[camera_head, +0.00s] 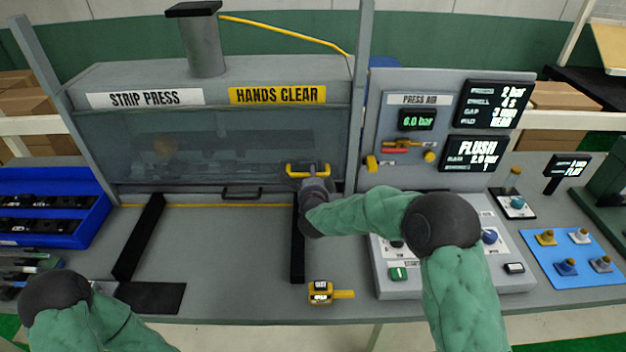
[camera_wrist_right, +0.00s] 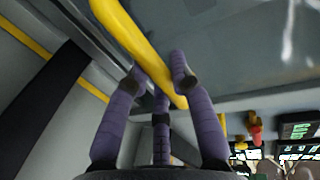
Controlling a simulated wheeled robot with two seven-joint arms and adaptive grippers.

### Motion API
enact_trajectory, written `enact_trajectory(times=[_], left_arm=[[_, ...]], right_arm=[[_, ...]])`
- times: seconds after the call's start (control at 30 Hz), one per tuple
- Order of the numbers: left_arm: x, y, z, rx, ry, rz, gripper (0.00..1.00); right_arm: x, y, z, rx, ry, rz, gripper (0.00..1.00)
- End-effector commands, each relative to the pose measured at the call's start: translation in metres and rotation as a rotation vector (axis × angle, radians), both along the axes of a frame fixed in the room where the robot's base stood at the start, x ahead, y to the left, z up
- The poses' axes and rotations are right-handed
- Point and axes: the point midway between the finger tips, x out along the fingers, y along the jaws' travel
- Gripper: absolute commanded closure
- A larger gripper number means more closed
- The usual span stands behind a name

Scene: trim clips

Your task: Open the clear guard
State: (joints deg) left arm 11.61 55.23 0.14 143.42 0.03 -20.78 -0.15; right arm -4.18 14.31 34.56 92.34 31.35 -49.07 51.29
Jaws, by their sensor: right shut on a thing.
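The clear guard (camera_head: 215,140) is a see-through panel across the front of the strip press, below the "HANDS CLEAR" label. It hangs down, with its lower edge close to the bench top. A yellow handle (camera_head: 308,170) is at its lower right, and it also shows large in the right wrist view (camera_wrist_right: 135,40). My right gripper (camera_head: 314,182) is at this handle, with its purple fingers (camera_wrist_right: 165,80) closed around the bar. The fingers partly hide the handle. My left gripper is outside the picture; only part of my left arm shows at lower left.
Two black rails (camera_head: 140,236) run forward from the press. A yellow tagged block (camera_head: 320,292) lies near the front edge. A control box (camera_head: 450,275) and gauge panel (camera_head: 445,125) stand to the right. A blue bin (camera_head: 50,205) is at left. The bench between the rails is clear.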

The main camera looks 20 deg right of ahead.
Motion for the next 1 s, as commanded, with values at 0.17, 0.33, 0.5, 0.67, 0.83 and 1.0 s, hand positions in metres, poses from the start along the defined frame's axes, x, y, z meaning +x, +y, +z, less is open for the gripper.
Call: enact_trajectory(times=[0.17, 0.33, 0.5, 0.67, 0.83, 1.0], left_arm=[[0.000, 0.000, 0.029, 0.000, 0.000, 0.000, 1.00], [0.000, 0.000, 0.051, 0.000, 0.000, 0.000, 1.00], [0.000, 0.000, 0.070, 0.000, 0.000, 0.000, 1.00], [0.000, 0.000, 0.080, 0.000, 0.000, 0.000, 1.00], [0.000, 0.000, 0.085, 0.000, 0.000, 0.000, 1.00], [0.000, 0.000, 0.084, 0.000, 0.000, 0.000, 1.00]], right_arm=[[0.002, -0.001, 0.061, 0.000, -0.014, -0.002, 1.00], [0.002, 0.000, 0.105, 0.000, -0.014, -0.002, 1.00], [0.001, -0.001, 0.140, 0.000, -0.013, -0.002, 1.00], [0.001, -0.001, 0.160, 0.001, -0.011, -0.002, 1.00], [0.001, -0.001, 0.168, -0.001, -0.010, -0.001, 1.00], [0.001, -0.001, 0.168, -0.001, -0.009, -0.001, 1.00]])
